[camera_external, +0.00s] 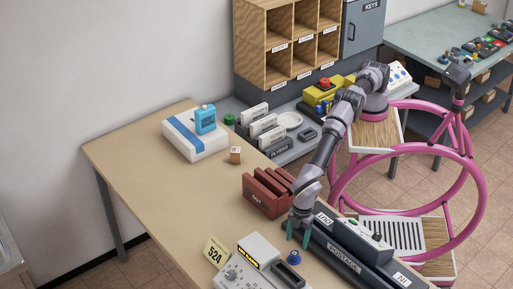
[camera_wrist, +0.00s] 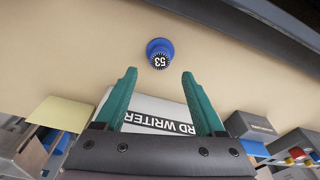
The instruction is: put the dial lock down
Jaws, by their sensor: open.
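The dial lock (camera_external: 293,258) is a small blue round piece with a dark dial. It rests on the tan table, right of the card writer. In the wrist view the dial lock (camera_wrist: 159,49) shows the number 53 on its face and lies just beyond my fingertips. My gripper (camera_external: 298,240) has teal fingers, pointing down just behind the lock in the outside view. In the wrist view my gripper (camera_wrist: 159,75) is open, with nothing between its fingers. The lock is clear of both fingers.
The card writer (camera_external: 254,262) stands left of the lock, with a yellow 524 card (camera_external: 216,251) beside it. A dark postage machine (camera_external: 345,256) stands close on the right. A red-brown sorter (camera_external: 262,199) stands behind my gripper. The table's left middle (camera_external: 165,200) is clear.

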